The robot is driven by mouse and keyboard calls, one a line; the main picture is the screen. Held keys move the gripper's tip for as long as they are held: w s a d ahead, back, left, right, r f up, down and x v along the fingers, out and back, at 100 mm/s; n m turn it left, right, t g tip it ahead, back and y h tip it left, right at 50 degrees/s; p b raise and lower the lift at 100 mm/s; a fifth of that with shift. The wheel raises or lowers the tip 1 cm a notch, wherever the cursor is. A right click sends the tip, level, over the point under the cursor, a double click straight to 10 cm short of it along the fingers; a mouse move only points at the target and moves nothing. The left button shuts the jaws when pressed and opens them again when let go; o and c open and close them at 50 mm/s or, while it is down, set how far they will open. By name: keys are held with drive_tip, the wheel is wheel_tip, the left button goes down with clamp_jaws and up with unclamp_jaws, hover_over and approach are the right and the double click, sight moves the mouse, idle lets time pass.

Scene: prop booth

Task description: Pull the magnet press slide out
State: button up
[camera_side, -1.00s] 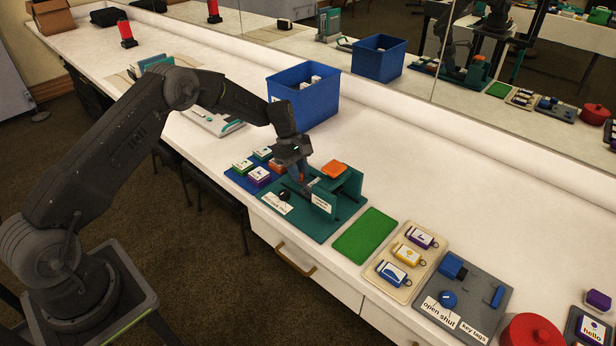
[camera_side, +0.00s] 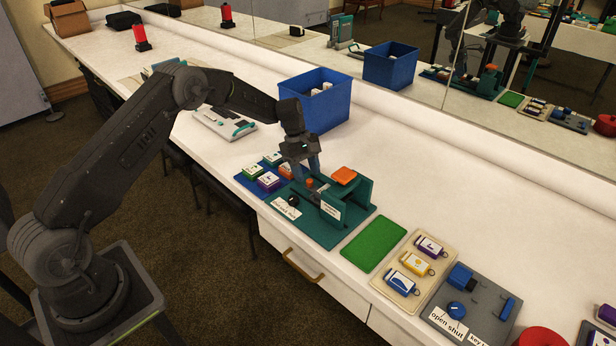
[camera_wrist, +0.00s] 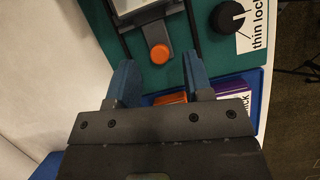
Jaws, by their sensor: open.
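The magnet press (camera_side: 357,205) is a teal stand on a teal base board, with an orange block (camera_side: 343,175) on top. Its grey slide (camera_wrist: 153,28) lies on the board and carries an orange knob (camera_side: 310,183) at its near end. The knob also shows in the wrist view, near the top middle. A pale piece sits on the slide at the wrist view's top edge, cut off by the frame. My gripper (camera_side: 306,174) is open and empty over the knob end. In the wrist view its blue fingertips (camera_wrist: 158,62) stand apart, with the knob just beyond them.
A black dial (camera_side: 293,200) and white label share the board. A blue tray (camera_side: 242,179) of tags lies left of it. A green mat (camera_side: 368,240), a beige tag tray (camera_side: 397,300) and a grey key-tag board are to the right. A tall blue bin (camera_side: 325,105) stands behind.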

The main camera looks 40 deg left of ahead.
sight(315, 187)
drive_tip(key=v, duration=1.1)
drive_tip(key=shift+r, duration=0.3)
drive_tip(key=shift+c, duration=0.4)
